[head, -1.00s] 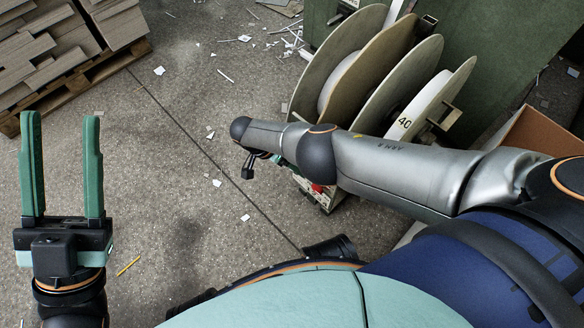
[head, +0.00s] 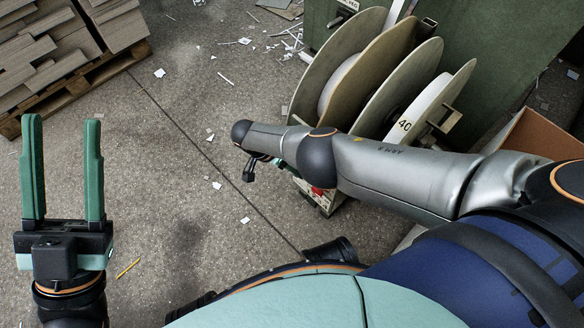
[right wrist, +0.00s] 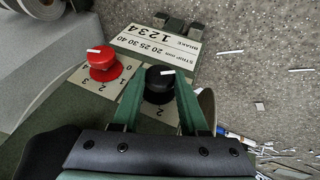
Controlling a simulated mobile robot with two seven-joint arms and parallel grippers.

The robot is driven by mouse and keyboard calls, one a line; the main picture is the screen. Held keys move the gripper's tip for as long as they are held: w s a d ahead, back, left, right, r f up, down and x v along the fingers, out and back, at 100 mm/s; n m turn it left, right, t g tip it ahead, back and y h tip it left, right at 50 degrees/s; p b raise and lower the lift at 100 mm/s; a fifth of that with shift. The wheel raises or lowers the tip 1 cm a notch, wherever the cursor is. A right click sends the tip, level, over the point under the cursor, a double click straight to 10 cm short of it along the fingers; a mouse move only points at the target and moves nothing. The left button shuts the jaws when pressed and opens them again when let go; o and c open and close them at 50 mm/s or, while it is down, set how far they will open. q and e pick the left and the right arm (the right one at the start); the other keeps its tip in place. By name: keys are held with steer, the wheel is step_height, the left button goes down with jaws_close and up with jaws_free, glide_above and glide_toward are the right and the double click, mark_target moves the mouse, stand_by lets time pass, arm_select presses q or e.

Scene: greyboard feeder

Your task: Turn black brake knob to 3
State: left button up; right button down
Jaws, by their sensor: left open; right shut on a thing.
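In the right wrist view, the black brake knob (right wrist: 158,84) stands on the green control panel of the feeder. A white pointer mark shows on its top, near its far side. My right gripper (right wrist: 160,80) has its two green fingers on either side of the knob, shut on it. The fingers cover part of the knob's white dial, and I cannot tell which number the mark points at. In the head view my right gripper is mostly hidden behind its own arm. My left gripper (head: 61,120) is open and empty above the floor.
A red knob (right wrist: 103,66) sits left of the black knob, with a printed label plate (right wrist: 165,48) behind. In the head view, large reels (head: 350,65) stand beside the green machine (head: 490,45). Stacked boards (head: 60,45) lie on a pallet at upper left. Floor between is open, with scraps.

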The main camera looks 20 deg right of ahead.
steer(key=shift+r+p, duration=0.15)
steer(key=shift+p, duration=0.25)
steer(key=t+p, duration=0.1)
steer(key=p, duration=0.3)
steer(key=shift+s+d+r+t+y+p, duration=0.1)
steer(key=shift+d+r+t+y+p, duration=0.1)
steer(key=shift+t+y+p, duration=0.15)
steer(key=shift+a+f+m+t+p, duration=0.1)
steer(key=shift+f+m+t+p, duration=0.2)
steer(key=shift+t+p, duration=0.15)
arm_select(q)
step_height(320, 180, up, 7)
steer(key=shift+s+a+n+t, duration=0.15)
steer(key=shift+a+n+t, duration=0.15)
steer(key=shift+a, duration=0.15)
arm_select(e)
steer(key=shift+c, duration=2.2)
jaws_free()
steer(key=shift+s, duration=0.1)
